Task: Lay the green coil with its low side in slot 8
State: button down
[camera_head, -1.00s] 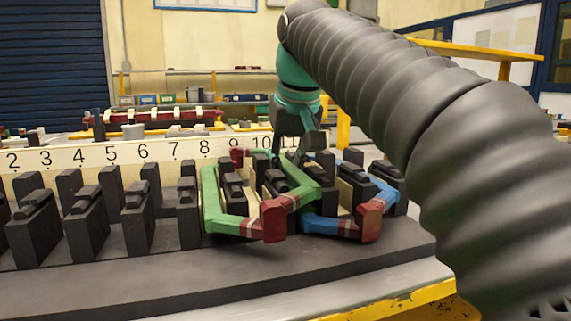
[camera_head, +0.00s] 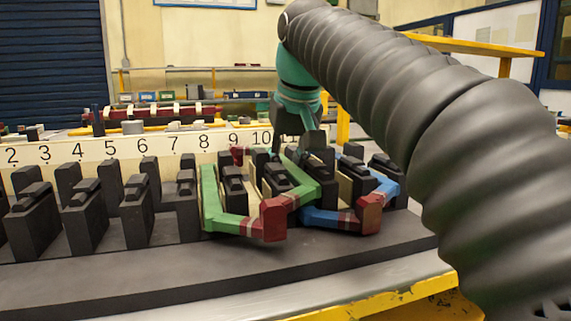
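The green coil (camera_head: 209,197) has dark red end pieces and lies tilted across the stator teeth. Its left, lower leg lines up with the gap under number 8 (camera_head: 204,140). Its right leg (camera_head: 303,181) rides higher, over the teeth further right. The near red end (camera_head: 274,219) hangs in front of the teeth. My gripper (camera_head: 296,146), below the teal wrist, reaches down at the far part of the coil's high side and appears shut on it. The fingertips are partly hidden, and how deep the low leg sits cannot be seen.
A blue coil (camera_head: 325,216) with red ends lies right of the green one. Dark teeth (camera_head: 137,212) with empty gaps run left along the number board (camera_head: 60,154). My thick grey arm fills the right side. The dark ledge (camera_head: 130,275) in front is clear.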

jog(key=shift+f, duration=0.1)
jog(key=c, duration=0.9)
grip_release()
jog(key=shift+r+p, duration=0.85)
jog(key=shift+p, duration=0.15)
notch_tip(320, 180, up, 5)
jog(key=p, duration=0.4)
jog(key=shift+p, duration=0.4)
jog(key=shift+r, duration=1.2)
jog(key=shift+v, duration=3.7)
